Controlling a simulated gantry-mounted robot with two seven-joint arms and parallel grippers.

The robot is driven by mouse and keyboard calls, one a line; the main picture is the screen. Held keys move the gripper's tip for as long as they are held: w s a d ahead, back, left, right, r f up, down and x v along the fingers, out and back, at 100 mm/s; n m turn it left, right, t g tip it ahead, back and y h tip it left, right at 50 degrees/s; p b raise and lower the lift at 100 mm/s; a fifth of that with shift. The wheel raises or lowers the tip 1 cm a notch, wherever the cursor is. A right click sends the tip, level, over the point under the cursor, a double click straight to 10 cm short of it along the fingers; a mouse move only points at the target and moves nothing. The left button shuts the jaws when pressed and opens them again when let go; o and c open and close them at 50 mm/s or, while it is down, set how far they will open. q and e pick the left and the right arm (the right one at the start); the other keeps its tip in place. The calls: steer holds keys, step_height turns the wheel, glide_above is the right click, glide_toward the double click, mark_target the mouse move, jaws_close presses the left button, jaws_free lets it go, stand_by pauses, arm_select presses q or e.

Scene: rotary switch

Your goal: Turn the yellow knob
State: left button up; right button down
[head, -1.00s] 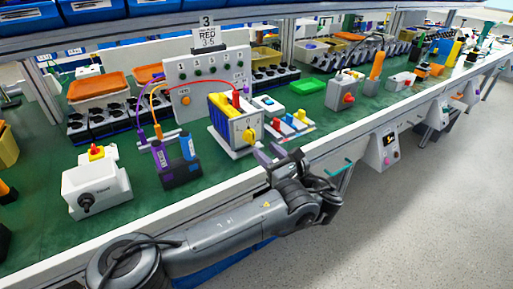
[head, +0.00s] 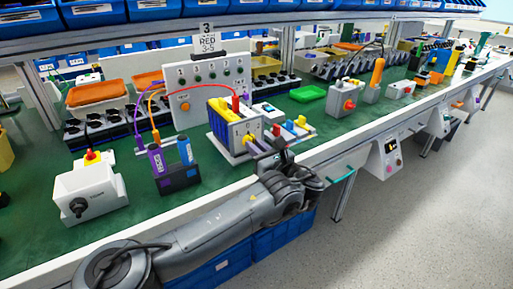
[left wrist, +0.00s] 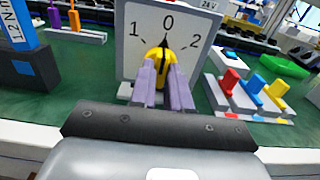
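The yellow knob (head: 249,139) is on the front face of a white switch box (head: 235,143) on the bench. In the left wrist view the knob (left wrist: 161,54) sits under a dial marked 1, 0 and 2 (left wrist: 168,30), with the black pointer at 0. My left gripper (head: 266,148) is right in front of the box. In the left wrist view its lavender fingers (left wrist: 162,82) are drawn close together, one on each side of the knob, and look shut on it. The fingertips partly hide the knob's lower part. My right gripper is not in view.
Red, yellow and blue levers (head: 288,128) stand close to the right of the box. A dark holder with purple and blue cylinders (head: 177,177) stands to its left. A panel with red and orange cables (head: 207,90) is behind. The bench edge (head: 345,138) runs in front.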

arm_select(q)
jaws_close()
steer(key=shift+n, duration=0.4)
steer(key=n+p, duration=0.1)
steer(key=n, duration=0.1)
steer(key=shift+n, duration=0.4)
steer(key=n+p, duration=0.1)
steer(key=n, duration=0.2)
steer(key=shift+n, duration=1.1)
steer(key=o, duration=0.5)
jaws_free()
